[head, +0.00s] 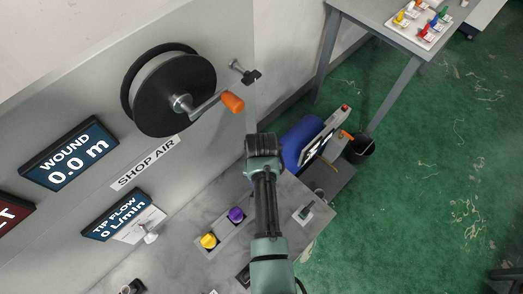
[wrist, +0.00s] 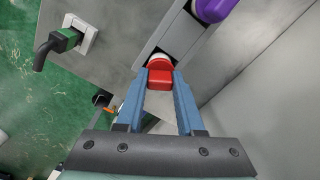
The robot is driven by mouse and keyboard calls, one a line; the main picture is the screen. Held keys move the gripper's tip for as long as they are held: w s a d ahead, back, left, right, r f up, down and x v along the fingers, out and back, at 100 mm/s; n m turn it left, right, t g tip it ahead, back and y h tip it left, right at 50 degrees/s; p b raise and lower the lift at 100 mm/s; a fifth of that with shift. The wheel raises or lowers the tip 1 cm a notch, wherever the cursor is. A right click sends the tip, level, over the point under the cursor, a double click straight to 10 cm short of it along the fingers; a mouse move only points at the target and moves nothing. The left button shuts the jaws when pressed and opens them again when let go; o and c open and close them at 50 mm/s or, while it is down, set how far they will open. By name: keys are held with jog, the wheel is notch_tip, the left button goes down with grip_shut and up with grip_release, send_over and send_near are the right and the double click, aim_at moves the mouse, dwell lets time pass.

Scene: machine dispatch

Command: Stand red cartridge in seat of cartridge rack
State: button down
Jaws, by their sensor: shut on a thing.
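My gripper (wrist: 160,76) is shut on the red cartridge (wrist: 159,80), with one blue finger on each side of its red cap. A white part of the cartridge shows past the cap, over the end seat of the grey cartridge rack (wrist: 172,29). I cannot tell whether its base is inside the seat or just above it. In the head view the rack (head: 224,229) lies on the bench, holding a yellow cartridge (head: 208,240) and a purple cartridge (head: 236,214). The purple one also shows in the wrist view (wrist: 214,9). My arm hides the red cartridge and fingertips in the head view.
A green-and-black plug or nozzle (wrist: 62,41) sits in a white holder on the bench. A panel with a hose reel (head: 170,90) and orange crank stands at the left. A blue cylinder (head: 300,142) is beyond the bench. A far table (head: 400,28) bears coloured items.

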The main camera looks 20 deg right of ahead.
jog(key=shift+c, duration=0.2)
grip_release()
dwell(0.6)
jog(key=shift+r+p, duration=2.95)
jog(key=shift+r, duration=0.1)
